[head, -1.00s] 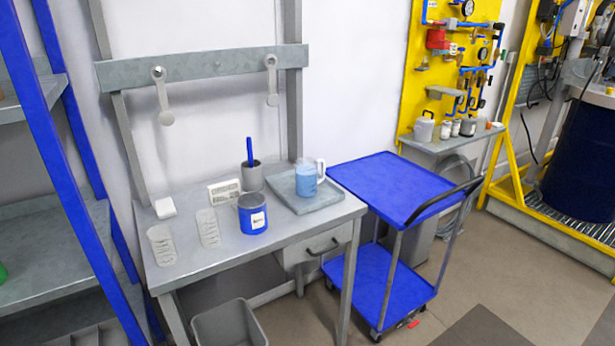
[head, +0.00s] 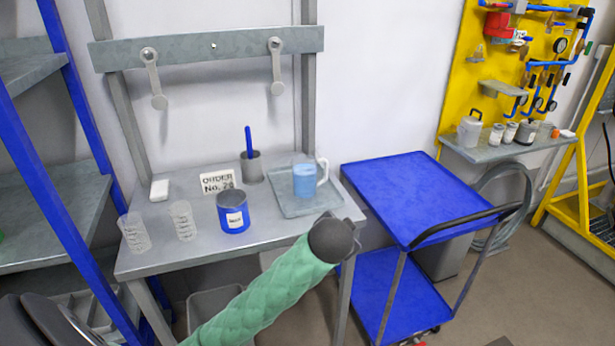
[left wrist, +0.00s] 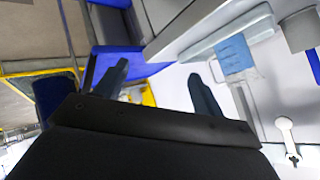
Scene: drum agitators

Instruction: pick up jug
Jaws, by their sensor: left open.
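The jug (head: 305,180) is clear with a white handle and blue contents. It stands upright on a shallow grey tray (head: 288,207) at the right of the workbench. In the left wrist view the jug (left wrist: 235,58) appears upside down, to the right of my fingers. My left gripper (left wrist: 158,70) is open with nothing between its fingers, and it is apart from the jug. In the head view my green-sleeved left arm reaches up to the bench's front right corner; its fingers are mostly hidden behind the dark wrist. My right gripper is not in view.
A hook rail (head: 210,48) hangs behind.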

